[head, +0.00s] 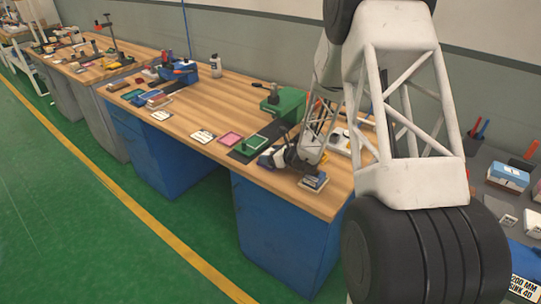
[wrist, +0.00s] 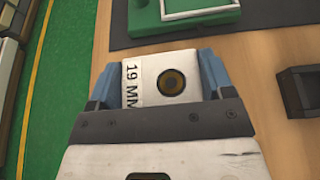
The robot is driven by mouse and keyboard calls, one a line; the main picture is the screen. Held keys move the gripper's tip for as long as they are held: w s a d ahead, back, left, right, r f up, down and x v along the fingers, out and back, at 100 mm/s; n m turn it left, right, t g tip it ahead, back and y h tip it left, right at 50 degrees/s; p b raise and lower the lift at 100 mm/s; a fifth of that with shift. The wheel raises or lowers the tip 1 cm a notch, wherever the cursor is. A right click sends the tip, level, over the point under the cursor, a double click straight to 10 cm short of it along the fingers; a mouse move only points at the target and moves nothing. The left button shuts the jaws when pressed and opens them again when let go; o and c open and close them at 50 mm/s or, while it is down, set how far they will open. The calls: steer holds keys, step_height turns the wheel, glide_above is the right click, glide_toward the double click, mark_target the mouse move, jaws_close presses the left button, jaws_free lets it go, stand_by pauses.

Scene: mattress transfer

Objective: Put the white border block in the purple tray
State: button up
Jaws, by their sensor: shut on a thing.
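My gripper (wrist: 158,82) is shut on a white block (wrist: 178,66) marked "19 MM" with a dark brown ring on its face. Its blue-grey fingers press on the block's left and right sides. In the head view my gripper (head: 273,157) is over the front part of the near bench, beside the green tray; the block is too small there to make out well.
A green tray (head: 251,146) on a dark mat (wrist: 125,30) lies between my gripper and the purple tray. White cards (head: 202,136) lie left of the purple tray. A dark holder (wrist: 305,92) is on the right.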

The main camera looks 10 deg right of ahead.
steer(key=o, duration=0.9)
steer(key=shift+s+f, duration=0.15)
steer(key=shift+f, duration=0.5)
steer(key=shift+o, duration=0.2)
steer(key=shift+r, duration=0.35)
steer(key=shift+o, duration=0.5)
steer(key=v, duration=1.2)
steer(key=shift+r, duration=0.45)
steer(key=shift+a+r, duration=0.1)
